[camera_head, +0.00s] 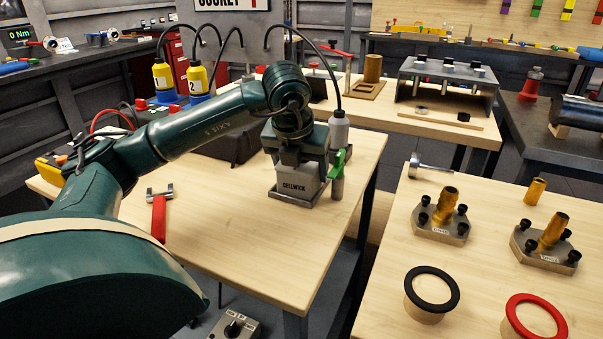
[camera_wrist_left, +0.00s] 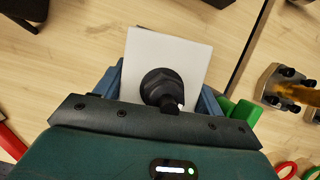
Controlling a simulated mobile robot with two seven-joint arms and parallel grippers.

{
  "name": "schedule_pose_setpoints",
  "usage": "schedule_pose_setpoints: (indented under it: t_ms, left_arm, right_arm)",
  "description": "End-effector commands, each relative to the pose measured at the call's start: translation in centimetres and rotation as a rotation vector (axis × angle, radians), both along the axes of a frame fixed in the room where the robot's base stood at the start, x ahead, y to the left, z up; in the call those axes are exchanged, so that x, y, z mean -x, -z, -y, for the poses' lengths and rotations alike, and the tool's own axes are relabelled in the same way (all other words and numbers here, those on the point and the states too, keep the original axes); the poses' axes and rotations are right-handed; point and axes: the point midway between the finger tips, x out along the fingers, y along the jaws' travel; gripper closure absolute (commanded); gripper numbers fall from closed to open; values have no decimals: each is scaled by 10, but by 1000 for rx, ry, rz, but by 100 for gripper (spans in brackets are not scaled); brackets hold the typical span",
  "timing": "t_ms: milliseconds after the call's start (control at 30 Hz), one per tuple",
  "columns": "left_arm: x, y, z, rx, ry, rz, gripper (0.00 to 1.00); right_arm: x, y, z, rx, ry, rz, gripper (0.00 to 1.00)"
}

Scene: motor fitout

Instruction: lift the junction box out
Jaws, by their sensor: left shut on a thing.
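The junction box (camera_head: 297,189) is a light grey block with a dark name label on its front, at the right part of the light wooden table. In the left wrist view its pale flat top (camera_wrist_left: 185,53) shows, with a black cable gland (camera_wrist_left: 160,86) on it. My left gripper (camera_head: 298,160) comes down from above and is shut on the box, one finger on each side. A grey plate-like rim (camera_head: 310,201) shows around the foot of the box; I cannot tell whether the box is clear of it. My right gripper is not in view.
A grey bottle with a green-handled part (camera_head: 338,163) stands close right of the box. A dark case (camera_head: 232,147) is behind. Flanged brass fittings (camera_head: 441,218) stand on the right table, across a gap.

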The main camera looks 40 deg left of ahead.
Motion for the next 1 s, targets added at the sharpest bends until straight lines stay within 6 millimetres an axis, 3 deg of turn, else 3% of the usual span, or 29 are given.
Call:
schedule_pose_setpoints:
  t_ms: [167,467,800,1000]
  left_arm:
    - [0,0,0,0,-1,0,63]
    - [-1,-7,0,1,-1,5,63]
    - [-1,-72,0,2,-1,7,63]
    - [-1,-97,0,2,-1,3,63]
  right_arm:
    - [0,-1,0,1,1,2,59]
    - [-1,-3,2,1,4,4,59]
    - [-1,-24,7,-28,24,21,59]
    - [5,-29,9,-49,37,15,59]
